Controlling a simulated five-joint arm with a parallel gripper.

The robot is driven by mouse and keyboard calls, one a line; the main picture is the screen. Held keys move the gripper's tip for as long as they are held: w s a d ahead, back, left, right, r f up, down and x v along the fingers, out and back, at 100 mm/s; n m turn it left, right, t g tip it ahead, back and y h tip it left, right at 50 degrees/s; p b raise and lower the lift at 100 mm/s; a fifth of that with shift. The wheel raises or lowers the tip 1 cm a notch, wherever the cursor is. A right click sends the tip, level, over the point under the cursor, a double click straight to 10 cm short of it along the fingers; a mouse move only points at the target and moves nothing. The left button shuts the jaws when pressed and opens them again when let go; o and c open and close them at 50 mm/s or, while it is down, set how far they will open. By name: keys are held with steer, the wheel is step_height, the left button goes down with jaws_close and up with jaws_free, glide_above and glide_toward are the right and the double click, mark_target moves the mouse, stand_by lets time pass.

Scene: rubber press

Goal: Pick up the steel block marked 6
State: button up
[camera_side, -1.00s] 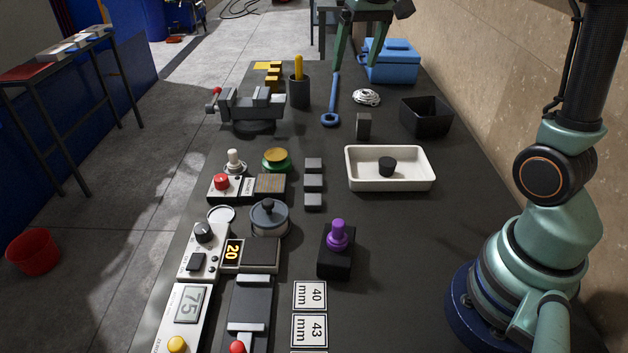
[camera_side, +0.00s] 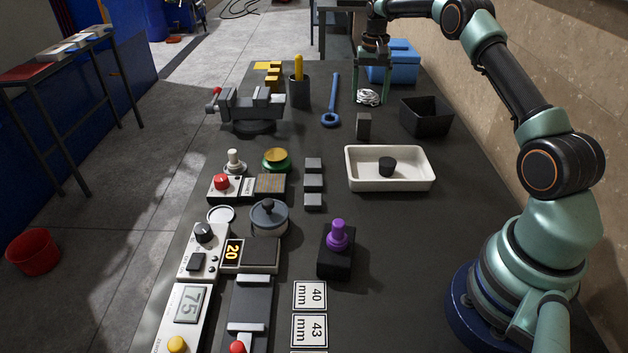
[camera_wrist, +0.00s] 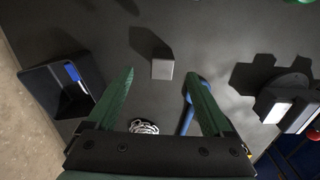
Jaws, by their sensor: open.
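A small grey block (camera_side: 363,126) stands alone on the dark bench, left of the black bin. A grey block (camera_wrist: 162,69) also shows between and ahead of my fingertips in the wrist view. Three more grey blocks (camera_side: 313,182) sit in a column nearer the camera. I cannot read a 6 on any block. My gripper (camera_side: 372,101) is open and empty, pointing down at the far end of the bench beyond the lone block. Its green fingers (camera_wrist: 160,75) are spread wide in the wrist view.
A silver coil (camera_side: 367,97) lies beneath my gripper. A blue wrench (camera_side: 331,105) lies to the left. A black bin (camera_side: 426,116) and a blue box (camera_side: 405,65) are to the right. A white tray (camera_side: 358,183) holding a black cylinder stands nearer the camera.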

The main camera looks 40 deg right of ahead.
mark_target(367, 119)
step_height(367, 119, down, 6)
steer(key=shift+r, duration=0.1)
steer(key=shift+w+a+f, duration=0.1)
steer(key=shift+f, duration=1.3)
steer(key=shift+w+a+f, duration=0.1)
steer(key=shift+f, duration=1.25)
jaws_close()
steer(key=shift+w+r, duration=0.1)
steer(key=shift+r, duration=0.1)
